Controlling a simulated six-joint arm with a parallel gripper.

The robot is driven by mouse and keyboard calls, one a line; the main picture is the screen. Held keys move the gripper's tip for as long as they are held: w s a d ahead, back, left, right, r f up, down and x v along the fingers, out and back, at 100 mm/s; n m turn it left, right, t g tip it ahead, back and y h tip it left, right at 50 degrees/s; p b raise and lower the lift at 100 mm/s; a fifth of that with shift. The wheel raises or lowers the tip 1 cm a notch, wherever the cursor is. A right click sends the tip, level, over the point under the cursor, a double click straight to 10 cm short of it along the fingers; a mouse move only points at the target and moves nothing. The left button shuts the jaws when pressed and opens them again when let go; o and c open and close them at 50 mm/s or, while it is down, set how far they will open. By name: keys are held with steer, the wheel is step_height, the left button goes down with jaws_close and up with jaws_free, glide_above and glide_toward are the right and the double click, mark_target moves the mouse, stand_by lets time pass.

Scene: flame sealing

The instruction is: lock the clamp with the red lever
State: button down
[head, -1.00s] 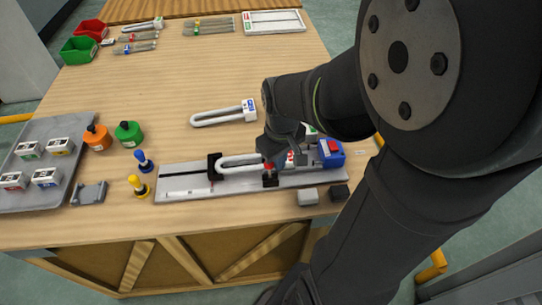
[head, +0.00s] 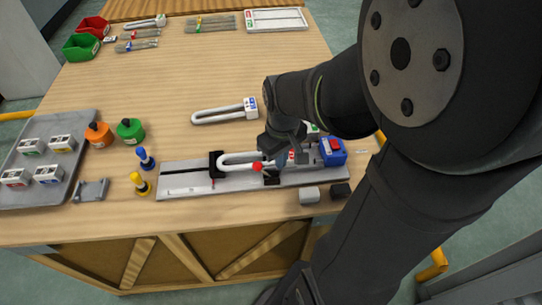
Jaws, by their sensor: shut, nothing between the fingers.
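The clamp is a small black block (head: 271,179) on the long grey fixture (head: 330,177) near the table's front edge. Its lever ends in a red knob (head: 257,167), which now leans to the left of the block, over the white U-shaped piece (head: 232,157) lying in the fixture. My gripper (head: 277,155) is shut and empty, just right of and above the red knob. Whether its fingertips touch the lever cannot be told. The gripper and wrist partly hide the lever and the right part of the U-shaped piece.
A blue box with a red top (head: 332,151) stands at the fixture's right end. Yellow (head: 141,185) and blue (head: 146,160) pegs stand at its left. Another U-shaped piece (head: 225,113) lies behind.

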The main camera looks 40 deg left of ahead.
step_height(320, 180, up, 8)
stand_by(0.8)
steer(key=shift+f, duration=0.15)
step_height(320, 180, down, 8)
steer(key=shift+r, duration=0.1)
stand_by(0.5)
steer(key=shift+r, duration=0.1)
